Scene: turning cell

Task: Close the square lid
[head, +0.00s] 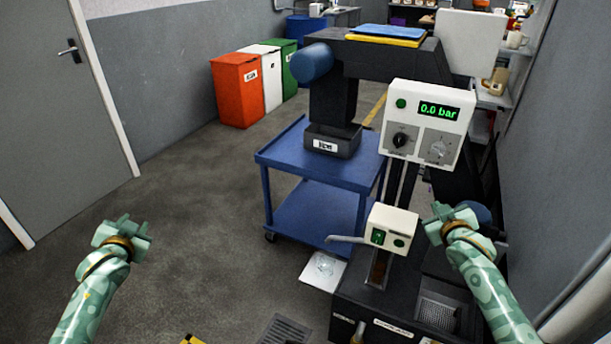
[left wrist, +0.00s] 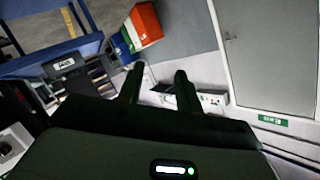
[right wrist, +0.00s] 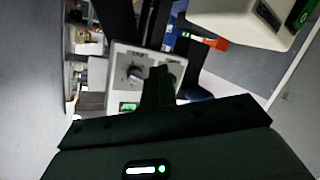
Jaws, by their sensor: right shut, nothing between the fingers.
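A pale square panel (head: 470,45) stands upright at the upper right of the head view, behind the dark machine arm; I cannot tell whether it is the lid. A white square plate (head: 318,278) with a clear round piece lies low beside the black machine base (head: 352,290); its role is also unclear. My left gripper (head: 122,228) is open and empty above bare floor, far left of the machine; its fingers show apart in the left wrist view (left wrist: 158,85). My right gripper (head: 446,213) is shut and empty, just right of the small white control box (head: 395,224). In the right wrist view its fingers (right wrist: 160,80) meet.
A white pressure panel (head: 428,125) reads 0.0 bar above the small box. A blue cart (head: 290,165) with a dark bin (head: 333,142) stands behind. Orange (head: 237,90), white and green bins line the wall. The floor at left is clear.

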